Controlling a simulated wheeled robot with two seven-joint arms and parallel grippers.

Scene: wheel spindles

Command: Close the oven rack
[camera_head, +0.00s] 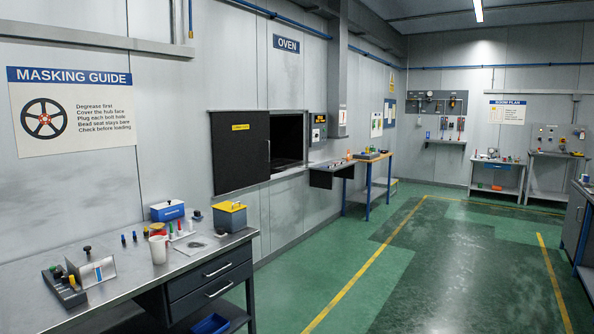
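The oven is set in the left wall under a blue OVEN sign (286,44). Its dark door panel (240,158) with a yellow label stands to the left of the opening. The dark oven opening (288,138) is uncovered, and its inside is too dark to make out. A grey shelf-like piece (322,180) juts out from the wall just right of the opening; I cannot tell whether it is the oven rack or a fixed ledge. Neither of my grippers is in view.
A grey workbench (115,300) with drawers stands at the near left, holding a white cup (158,249), a blue box (167,210) and a yellow-lidded box (229,216). A blue-legged table (368,188) stands beyond the oven. The green floor (340,272) ahead is clear.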

